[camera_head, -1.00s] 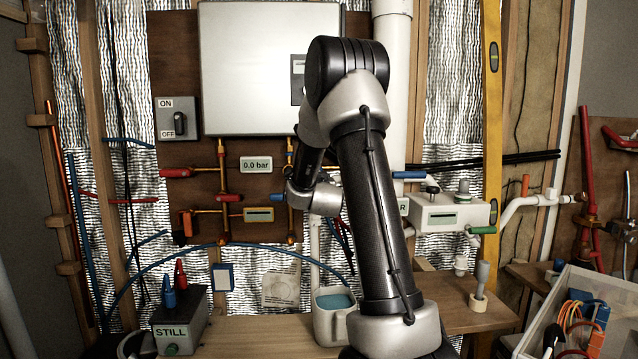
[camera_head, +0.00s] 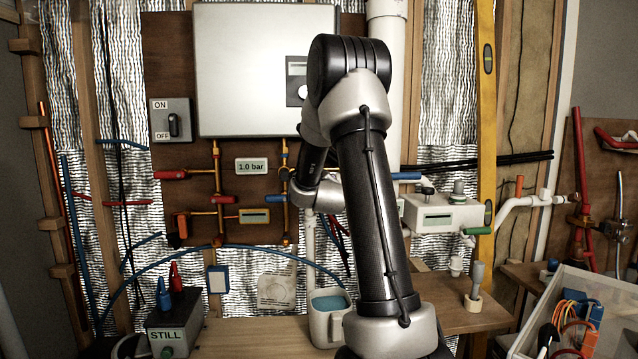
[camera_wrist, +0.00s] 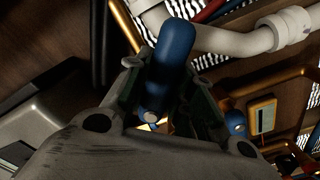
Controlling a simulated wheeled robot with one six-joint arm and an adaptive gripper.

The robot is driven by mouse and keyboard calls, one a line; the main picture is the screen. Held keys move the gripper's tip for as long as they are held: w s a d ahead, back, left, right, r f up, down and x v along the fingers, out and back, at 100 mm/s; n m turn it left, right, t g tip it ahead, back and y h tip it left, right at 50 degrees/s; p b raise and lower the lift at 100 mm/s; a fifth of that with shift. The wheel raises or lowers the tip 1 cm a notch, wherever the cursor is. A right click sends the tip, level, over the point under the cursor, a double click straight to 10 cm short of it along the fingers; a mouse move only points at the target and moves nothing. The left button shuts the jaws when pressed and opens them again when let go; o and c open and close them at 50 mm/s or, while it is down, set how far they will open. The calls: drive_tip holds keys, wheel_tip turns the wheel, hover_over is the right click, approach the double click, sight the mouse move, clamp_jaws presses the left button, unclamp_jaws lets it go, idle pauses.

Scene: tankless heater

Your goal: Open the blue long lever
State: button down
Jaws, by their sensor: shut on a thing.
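The blue long lever (camera_wrist: 172,62) is a rounded blue handle between my gripper's fingers in the wrist view. My gripper (camera_wrist: 166,82) is shut on it, with a finger on each side. In the head view a blue handle end (camera_head: 406,176) shows just right of my arm, roughly level, and appears to be the same lever. My arm hides the gripper and the rest of the lever there. The small pressure display (camera_head: 251,167) on the brown board reads 1.0 bar.
A shorter blue handle (camera_head: 275,199) and red handles (camera_head: 171,174) sit on the brass pipes at left. A white unit with a green handle (camera_head: 477,231) is at right. A white jug (camera_head: 329,321) stands on the bench below my arm.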

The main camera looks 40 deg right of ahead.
drive_tip(key=n, duration=0.3)
drive_tip(key=r+n, duration=0.1)
drive_tip(key=shift+s+d+n, duration=0.15)
drive_tip(key=shift+d+n, duration=0.1)
drive_tip(key=shift+n, duration=0.05)
drive_tip(key=shift+d+r+n, duration=0.1)
drive_tip(key=shift+r+n, duration=0.15)
drive_tip(key=shift+n, duration=0.7)
drive_tip(key=shift+r+n, duration=0.2)
drive_tip(key=shift+n, duration=0.75)
drive_tip(key=c, duration=1.2)
unclamp_jaws()
drive_tip(key=shift+r, duration=0.1)
drive_tip(key=v, duration=1.2)
